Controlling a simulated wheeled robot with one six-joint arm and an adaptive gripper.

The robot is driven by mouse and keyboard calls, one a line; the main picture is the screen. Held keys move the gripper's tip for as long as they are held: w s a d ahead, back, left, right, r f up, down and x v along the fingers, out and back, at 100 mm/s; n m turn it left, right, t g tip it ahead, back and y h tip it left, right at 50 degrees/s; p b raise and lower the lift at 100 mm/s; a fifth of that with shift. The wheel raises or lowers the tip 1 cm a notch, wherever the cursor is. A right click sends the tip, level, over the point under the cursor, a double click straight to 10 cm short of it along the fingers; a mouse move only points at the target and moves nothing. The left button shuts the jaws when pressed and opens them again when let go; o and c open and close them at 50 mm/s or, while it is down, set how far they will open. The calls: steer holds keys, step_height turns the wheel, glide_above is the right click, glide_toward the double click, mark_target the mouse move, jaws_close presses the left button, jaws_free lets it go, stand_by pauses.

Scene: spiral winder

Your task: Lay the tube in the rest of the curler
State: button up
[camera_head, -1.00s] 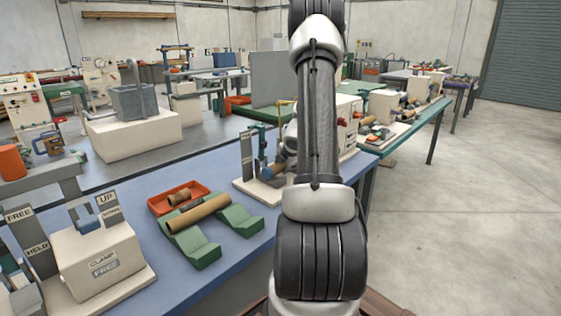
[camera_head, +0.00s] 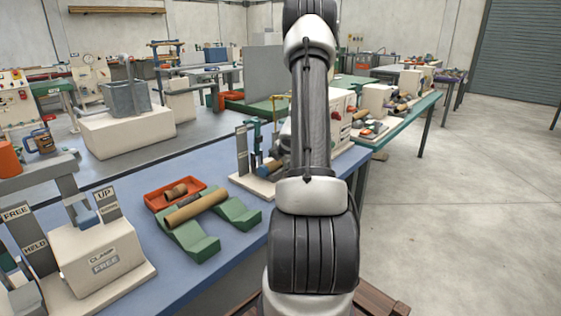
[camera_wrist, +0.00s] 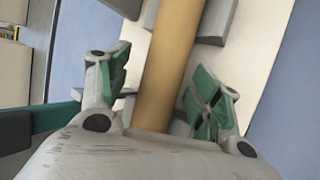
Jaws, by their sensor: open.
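A tan tube (camera_wrist: 170,60) runs lengthwise through the wrist view, above the cream base (camera_wrist: 265,60) of a bench device with grey blocks. My gripper (camera_wrist: 165,85) is open, one green-padded finger on each side of this tube, with visible gaps. In the head view, the curler (camera_head: 258,182) has a cream base, a grey sign post and a teal upright. A brown tube end (camera_head: 271,167) shows at it, and my arm hides the rest. Whether the tube sits fully in the rest cannot be told. Another tan tube (camera_head: 197,209) lies across green V-supports (camera_head: 197,243).
An orange tray (camera_head: 160,203) with small brown rolls sits behind the supports. A cream clamp box (camera_head: 95,260) with sign posts stands at the front left of the blue bench (camera_head: 150,275). A green bench with devices (camera_head: 392,125) lies to the right. The floor at right is clear.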

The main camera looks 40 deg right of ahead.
steer(key=v, duration=1.2)
steer(key=shift+r, duration=0.1)
